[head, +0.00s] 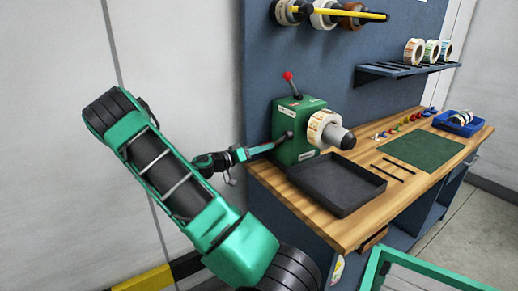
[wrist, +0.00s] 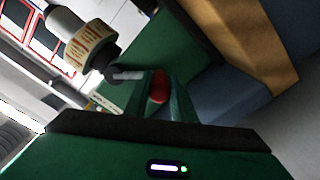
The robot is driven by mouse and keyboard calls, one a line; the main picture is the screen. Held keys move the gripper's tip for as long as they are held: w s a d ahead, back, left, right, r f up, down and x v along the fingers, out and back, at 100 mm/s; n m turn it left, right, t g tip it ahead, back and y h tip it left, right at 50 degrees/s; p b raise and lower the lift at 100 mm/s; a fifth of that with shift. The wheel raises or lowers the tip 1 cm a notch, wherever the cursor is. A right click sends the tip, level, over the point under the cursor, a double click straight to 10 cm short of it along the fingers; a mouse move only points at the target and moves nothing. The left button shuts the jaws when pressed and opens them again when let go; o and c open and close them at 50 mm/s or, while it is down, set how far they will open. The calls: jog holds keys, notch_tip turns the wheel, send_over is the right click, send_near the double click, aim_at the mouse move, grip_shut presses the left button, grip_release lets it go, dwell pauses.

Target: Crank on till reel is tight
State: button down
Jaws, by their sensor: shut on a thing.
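The green rewinder (head: 297,118) stands at the left end of the wooden bench, with a red-tipped lever (head: 288,76) upright on top. A label reel (head: 322,128) sits on its spindle, which ends in a dark grey nose. The reel also shows at the upper left of the wrist view (wrist: 90,45). My gripper (head: 274,146) reaches the rewinder's left side. In the wrist view its green fingers (wrist: 159,98) are shut around a red rounded piece (wrist: 158,86), apparently the crank's grip. A grey rod (wrist: 128,75) shows beside it. The fingers hide most of the crank. Reel tightness cannot be told.
A black tray (head: 337,183) lies in front of the rewinder. A green mat (head: 422,149), several small coloured pieces and a blue bin (head: 457,124) are farther right. Reels hang on the blue back panel (head: 350,75) and stand on a shelf (head: 405,70).

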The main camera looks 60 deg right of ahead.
jog(key=shift+w+a+f, duration=0.1)
jog(key=shift+w+f, duration=0.05)
jog(key=shift+f, duration=0.15)
jog(key=c, duration=1.5)
grip_release()
jog(key=shift+r, duration=0.1)
jog(key=v, duration=1)
jog(key=shift+w+a, duration=0.15)
jog(key=shift+a, duration=0.25)
